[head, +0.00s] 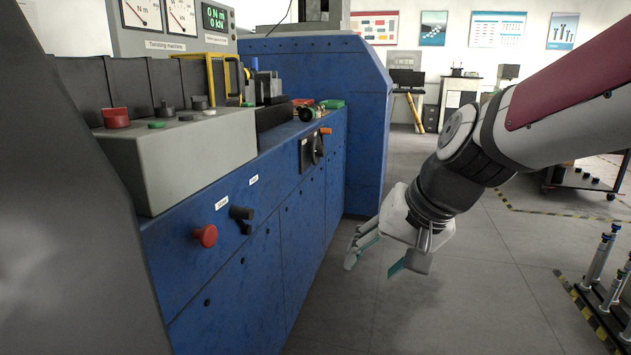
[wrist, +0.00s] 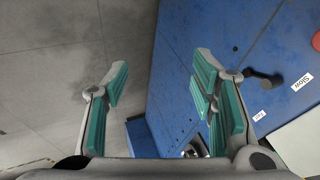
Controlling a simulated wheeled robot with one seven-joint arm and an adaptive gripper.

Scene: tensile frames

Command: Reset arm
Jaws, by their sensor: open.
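My gripper (head: 378,254) hangs from my arm in the right half of the head view, pointing down and left over the grey floor. It is to the right of the blue twisting machine (head: 262,262) and apart from it. In the wrist view my gripper (wrist: 160,90) has its teal-padded fingers spread wide with nothing between them. Beyond the fingers the wrist view shows grey floor on the left and the blue machine panel (wrist: 180,45) on the right.
The machine's front carries a red knob (head: 205,236), a black lever (head: 242,214) and a black rotary switch (head: 313,148). A grey control box (head: 190,160) sits on its ledge. A rack of metal specimens (head: 600,262) stands at the lower right. Floor between is clear.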

